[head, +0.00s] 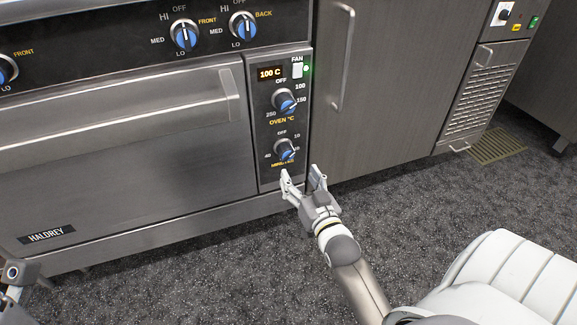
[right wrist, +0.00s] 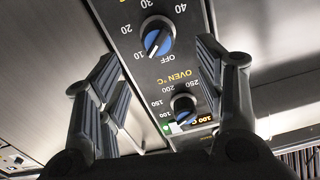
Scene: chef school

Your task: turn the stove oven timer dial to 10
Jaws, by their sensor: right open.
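The oven timer dial (head: 284,149) is the lower blue and black knob on the oven's narrow control panel. In the right wrist view the timer dial (right wrist: 157,38) shows above the gap between my fingers, with its white line pointing down-left, between OFF and 10. My right gripper (head: 303,177) is open and empty, just below and right of the dial, apart from it. Its two fingers (right wrist: 163,95) stand on either side of the panel in the wrist view. A part of my left arm's end (head: 14,273) shows at the lower left edge; its fingers cannot be made out.
The oven temperature dial (head: 285,101) sits above the timer, under a display (head: 270,73) reading 100 C and a fan switch (head: 297,71). The oven door (head: 120,165) is left of the panel; a cabinet door handle (head: 343,55) is right. The dark floor in front is clear.

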